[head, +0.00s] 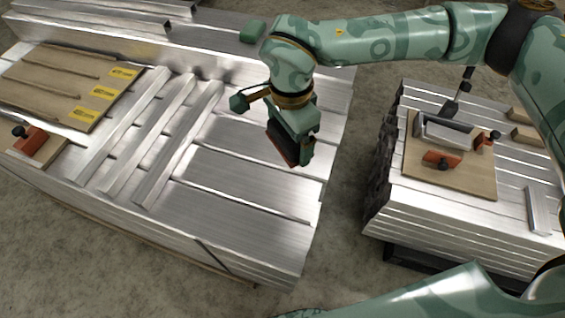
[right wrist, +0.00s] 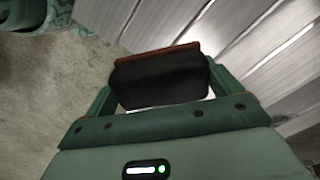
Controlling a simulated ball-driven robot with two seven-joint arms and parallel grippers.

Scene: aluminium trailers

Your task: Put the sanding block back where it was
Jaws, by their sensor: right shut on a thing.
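My right gripper (head: 292,135) is shut on the sanding block (head: 281,146), a dark block with a reddish-brown face. The gripper holds it over the aluminium planks of the large left stack (head: 240,210); the gap beneath is hard to judge. In the right wrist view, the sanding block (right wrist: 160,80) sits between the two green fingers, its brown face pointing away from the palm. My left gripper is not in view.
Long aluminium bars (head: 180,140) lie across the left stack beside a wooden board (head: 60,80) with yellow labels. A green block (head: 252,30) lies at the back. The right stack (head: 400,210) carries a board (head: 470,185) with orange clamps (head: 441,160). Bare planks lie below my gripper.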

